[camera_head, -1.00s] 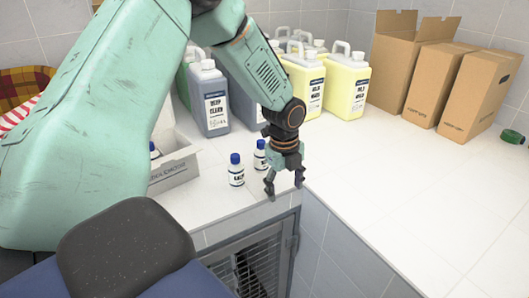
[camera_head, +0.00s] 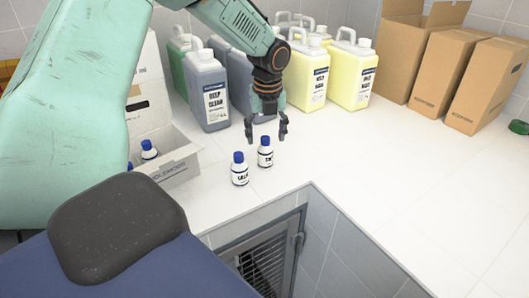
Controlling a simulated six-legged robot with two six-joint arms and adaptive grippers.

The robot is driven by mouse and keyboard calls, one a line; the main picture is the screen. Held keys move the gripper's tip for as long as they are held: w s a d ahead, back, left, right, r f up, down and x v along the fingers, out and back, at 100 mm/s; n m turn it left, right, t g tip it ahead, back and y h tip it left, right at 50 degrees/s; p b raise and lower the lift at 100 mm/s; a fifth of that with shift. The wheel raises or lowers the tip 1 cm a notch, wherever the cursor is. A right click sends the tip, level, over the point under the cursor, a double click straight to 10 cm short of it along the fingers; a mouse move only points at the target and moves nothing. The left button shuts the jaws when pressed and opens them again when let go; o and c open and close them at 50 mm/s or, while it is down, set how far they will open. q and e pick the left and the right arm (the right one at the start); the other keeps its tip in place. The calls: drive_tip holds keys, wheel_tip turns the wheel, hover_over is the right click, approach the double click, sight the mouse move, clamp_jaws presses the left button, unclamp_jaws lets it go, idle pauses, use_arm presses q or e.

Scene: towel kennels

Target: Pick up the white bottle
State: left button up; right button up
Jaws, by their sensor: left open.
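Two small white bottles with blue caps stand upright side by side on the white counter. The nearer white bottle (camera_head: 240,171) is on the left, and the other white bottle (camera_head: 265,153) stands just to its right and a little farther back. My left gripper (camera_head: 267,137) points down with its fingers apart, just behind and above the right bottle. It holds nothing, and I cannot tell whether a finger touches that bottle. My right gripper does not show.
A white box (camera_head: 178,165) with similar blue-capped bottles stands at the left. Several large grey and yellow jugs (camera_head: 351,77) stand behind the gripper. Brown cardboard boxes (camera_head: 445,75) are at the back right. The counter's front edge drops to a metal-barred door (camera_head: 268,262).

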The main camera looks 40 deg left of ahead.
sight(264, 151)
use_arm(q)
drive_tip(key=shift+s+d+f, duration=0.1)
drive_tip(key=shift+d+f, duration=0.1)
drive_tip(key=shift+f, duration=0.3)
drive_tip(key=f, duration=0.4)
drive_tip(key=shift+s+a+f, duration=0.15)
drive_tip(key=shift+a+f, duration=0.05)
drive_tip(key=shift+a, duration=0.15)
drive_tip(key=shift+w+f, duration=0.25)
drive_tip(key=shift+f, duration=0.2)
drive_tip(key=shift+d+r, duration=0.1)
drive_tip(key=shift+d, duration=0.1)
drive_tip(key=shift+s+r, duration=0.1)
drive_tip(key=shift+s, duration=0.1)
drive_tip(key=shift+c, duration=1.4)
drive_tip(key=shift+w+a, duration=0.1)
drive_tip(key=shift+a, duration=0.15)
drive_tip(key=c, duration=0.4)
drive_tip(key=shift+d, duration=0.2)
drive_tip(key=c, duration=0.5)
drive_tip(key=shift+a, duration=0.15)
drive_tip(key=shift+c, duration=0.6)
